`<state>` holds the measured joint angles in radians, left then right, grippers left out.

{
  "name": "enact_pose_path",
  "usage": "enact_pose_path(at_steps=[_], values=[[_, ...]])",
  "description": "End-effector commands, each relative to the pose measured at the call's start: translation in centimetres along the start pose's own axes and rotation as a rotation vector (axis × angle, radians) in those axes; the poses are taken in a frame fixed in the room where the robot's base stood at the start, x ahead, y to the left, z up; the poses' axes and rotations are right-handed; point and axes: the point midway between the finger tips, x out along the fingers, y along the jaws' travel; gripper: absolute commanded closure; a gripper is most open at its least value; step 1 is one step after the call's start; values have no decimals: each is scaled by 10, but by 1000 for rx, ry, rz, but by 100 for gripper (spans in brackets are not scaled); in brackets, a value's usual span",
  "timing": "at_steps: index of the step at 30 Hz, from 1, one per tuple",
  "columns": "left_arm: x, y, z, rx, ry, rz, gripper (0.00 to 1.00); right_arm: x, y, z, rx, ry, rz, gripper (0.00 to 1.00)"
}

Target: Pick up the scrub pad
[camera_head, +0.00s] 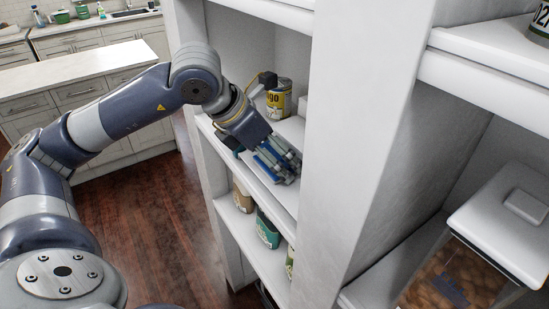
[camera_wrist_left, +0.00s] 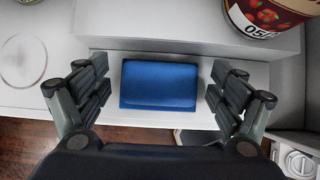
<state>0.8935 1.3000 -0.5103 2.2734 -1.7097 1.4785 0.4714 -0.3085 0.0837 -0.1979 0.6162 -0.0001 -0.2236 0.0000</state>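The scrub pad (camera_wrist_left: 159,84) is a blue rectangular block lying flat on the white shelf, centred in the left wrist view. My left gripper (camera_head: 281,166) reaches into the shelf from the left in the head view. In the left wrist view my left gripper (camera_wrist_left: 159,92) is open, with one finger pair on each side of the pad and a gap on both sides. The pad is mostly hidden behind the fingers in the head view. My right gripper is not in view.
A yellow-labelled can (camera_head: 279,99) stands behind my gripper on the same shelf. A red can (camera_wrist_left: 268,16) stands on a raised step at the upper right in the wrist view. A white upright panel (camera_head: 365,130) is right of my gripper.

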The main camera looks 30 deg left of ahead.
Motion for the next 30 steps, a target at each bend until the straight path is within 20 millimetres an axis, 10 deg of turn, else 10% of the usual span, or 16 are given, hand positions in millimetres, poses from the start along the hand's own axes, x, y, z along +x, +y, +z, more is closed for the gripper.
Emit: enact_pose_path(at_steps=[4, 30], values=[[0, 0, 0, 0, 0, 0, 54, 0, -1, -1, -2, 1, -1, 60], [-31, -2, 19, 3, -5, 0, 54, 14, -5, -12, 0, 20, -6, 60]])
